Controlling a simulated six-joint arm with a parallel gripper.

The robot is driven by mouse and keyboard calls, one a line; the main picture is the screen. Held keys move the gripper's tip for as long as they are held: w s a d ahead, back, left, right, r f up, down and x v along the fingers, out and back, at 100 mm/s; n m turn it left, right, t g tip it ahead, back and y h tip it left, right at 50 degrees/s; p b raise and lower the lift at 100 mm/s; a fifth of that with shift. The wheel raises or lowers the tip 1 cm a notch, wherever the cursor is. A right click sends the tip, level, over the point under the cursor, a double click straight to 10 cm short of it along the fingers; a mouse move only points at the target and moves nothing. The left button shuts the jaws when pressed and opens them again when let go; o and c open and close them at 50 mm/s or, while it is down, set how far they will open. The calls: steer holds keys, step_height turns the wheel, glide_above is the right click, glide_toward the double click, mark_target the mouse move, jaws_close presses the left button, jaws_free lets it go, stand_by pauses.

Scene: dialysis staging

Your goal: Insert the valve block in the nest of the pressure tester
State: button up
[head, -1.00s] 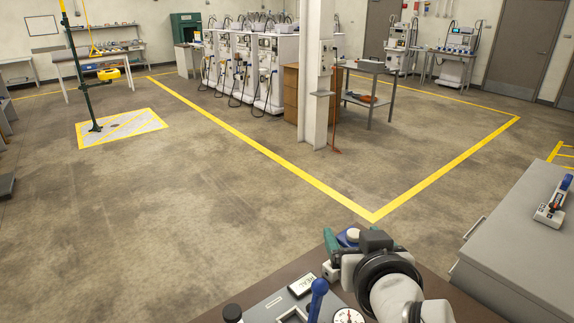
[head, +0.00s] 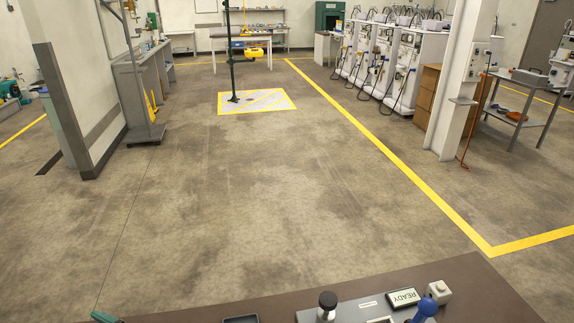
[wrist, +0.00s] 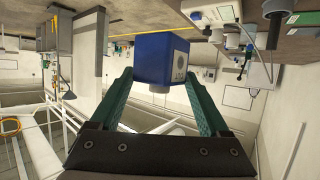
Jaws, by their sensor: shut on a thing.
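The valve block (wrist: 160,60) is a blue block with a pale label on one side and a grey round stub. In the wrist view it sits between the green fingertips of my gripper (wrist: 158,80), which is shut on it. The pressure tester (head: 362,305) is at the bottom of the head view, with a READY display (head: 404,298), a black knob (head: 327,301) and a blue ball-topped lever (head: 427,307). The head view cuts off its near part, and I cannot make out the nest. My gripper is not clearly seen in the head view.
The brown bench top (head: 470,282) carries the tester and a small white box with a round button (head: 438,290). A dark tray (head: 241,319) is left of the tester, partly cut off. A small green piece (head: 104,316) shows at the lower left edge. Open floor lies beyond.

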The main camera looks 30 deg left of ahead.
steer(key=s+f+n+g, duration=0.1)
steer(key=s+f, duration=0.3)
steer(key=s, duration=0.6)
steer(key=s+f+n+g+h, duration=0.1)
steer(key=s+f, duration=0.4)
steer(key=s, duration=0.5)
steer(key=s+f+n+g, duration=0.2)
steer(key=s+f+g, duration=0.1)
steer(key=s, duration=0.8)
steer(key=shift+a+f+h, duration=0.2)
steer(key=shift+f+h, duration=0.1)
steer(key=shift+f, duration=0.45)
step_height(320, 180, down, 4)
steer(key=shift+f, duration=0.1)
steer(key=shift+f, duration=0.1)
